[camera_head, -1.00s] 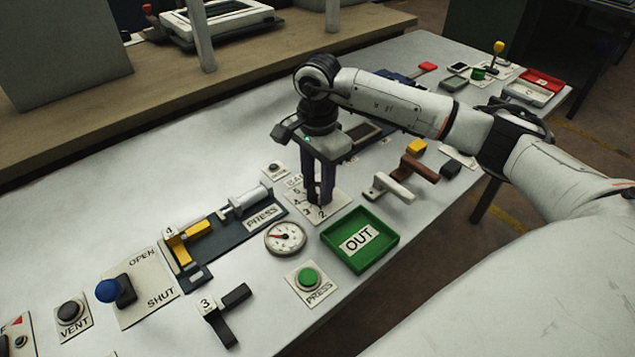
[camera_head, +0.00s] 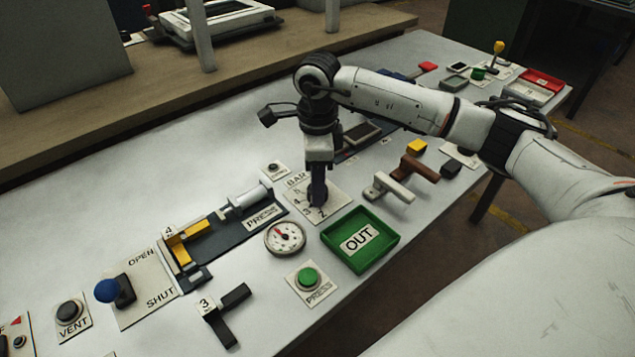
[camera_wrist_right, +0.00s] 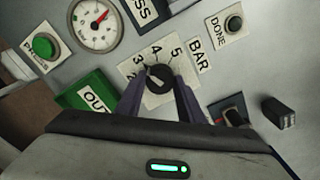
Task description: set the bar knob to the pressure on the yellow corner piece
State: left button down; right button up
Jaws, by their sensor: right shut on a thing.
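The bar knob (camera_wrist_right: 160,77) is a dark round dial on a white plate with printed numbers and the word BAR. Its white mark points up-left in the right wrist view, roughly towards the 3. My right gripper (camera_head: 317,198) points down and is shut on the knob; the fingers also show on either side of it in the right wrist view (camera_wrist_right: 160,88). The yellow corner piece (camera_head: 190,243) lies in the dark press fixture, with a tag (camera_head: 169,232) reading 4. My left gripper is out of view.
A round gauge (camera_head: 285,237) and the green OUT tray (camera_head: 381,254) stand close to the knob plate. A green PRESS button (camera_head: 309,277), a black corner piece (camera_head: 230,317) tagged 3, and white (camera_head: 389,187) and brown (camera_head: 418,168) pieces lie around. A DONE button (camera_wrist_right: 234,24) is nearby.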

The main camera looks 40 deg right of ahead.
jog(key=m, duration=0.4)
jog(key=shift+m, duration=0.3)
jog(key=shift+m+p, duration=0.3)
jog(key=shift+m, duration=1.5)
jog(key=o, duration=1.1)
jog(key=shift+c, duration=0.2)
jog(key=shift+r, duration=0.15)
notch_tip(320, 180, up, 10)
